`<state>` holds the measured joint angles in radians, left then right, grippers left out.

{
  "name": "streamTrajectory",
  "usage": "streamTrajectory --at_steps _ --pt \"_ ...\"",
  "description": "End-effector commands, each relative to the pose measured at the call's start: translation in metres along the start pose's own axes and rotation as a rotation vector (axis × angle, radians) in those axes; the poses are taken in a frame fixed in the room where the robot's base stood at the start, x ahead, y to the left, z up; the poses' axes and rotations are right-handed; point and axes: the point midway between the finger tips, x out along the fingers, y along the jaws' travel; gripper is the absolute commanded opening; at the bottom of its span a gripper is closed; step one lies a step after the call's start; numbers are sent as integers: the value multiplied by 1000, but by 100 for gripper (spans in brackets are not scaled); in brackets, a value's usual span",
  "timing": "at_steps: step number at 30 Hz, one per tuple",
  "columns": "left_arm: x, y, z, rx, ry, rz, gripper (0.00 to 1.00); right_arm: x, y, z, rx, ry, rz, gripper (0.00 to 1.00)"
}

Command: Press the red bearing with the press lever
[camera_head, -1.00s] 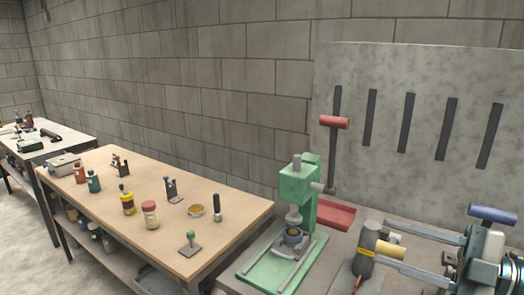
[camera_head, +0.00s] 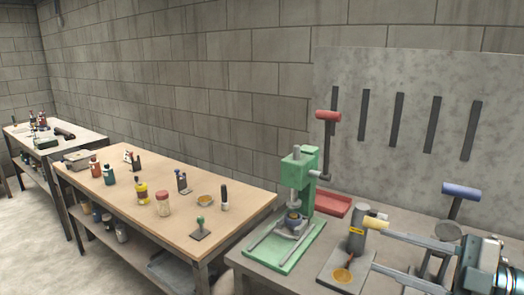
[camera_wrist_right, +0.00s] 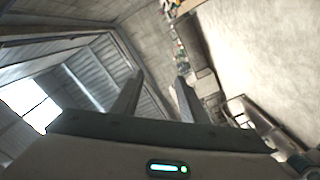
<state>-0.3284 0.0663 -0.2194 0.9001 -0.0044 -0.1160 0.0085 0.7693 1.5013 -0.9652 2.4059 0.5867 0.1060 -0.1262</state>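A green press (camera_head: 299,175) stands on its green base (camera_head: 277,252) at the near left of the grey bench. Its lever stands up behind it and carries a red handle (camera_head: 328,116). A small dark bluish ring (camera_head: 293,216) sits under the ram; I cannot make out a red bearing. A second lever with a blue handle (camera_head: 461,191) stands at the right. My right gripper (camera_head: 373,246) is open and empty, right of the press and apart from it. Its spread fingers also show in the right wrist view (camera_wrist_right: 157,98). My left gripper is not in view.
A red tray (camera_head: 332,204) is behind the press. A wooden table (camera_head: 150,200) with bottles stands left. A slotted panel (camera_head: 420,75) rises behind.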

Motion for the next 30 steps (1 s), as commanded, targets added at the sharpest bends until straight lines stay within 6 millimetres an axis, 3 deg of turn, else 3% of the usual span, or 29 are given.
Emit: streamTrajectory --at_steps 14,24,30 --pt "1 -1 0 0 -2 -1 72 40 -52 26 77 -63 -32 40" --pt "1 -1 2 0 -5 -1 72 81 -131 64 248 -227 -8 40" --pt "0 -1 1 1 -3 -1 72 84 -182 93 400 -392 37 40"
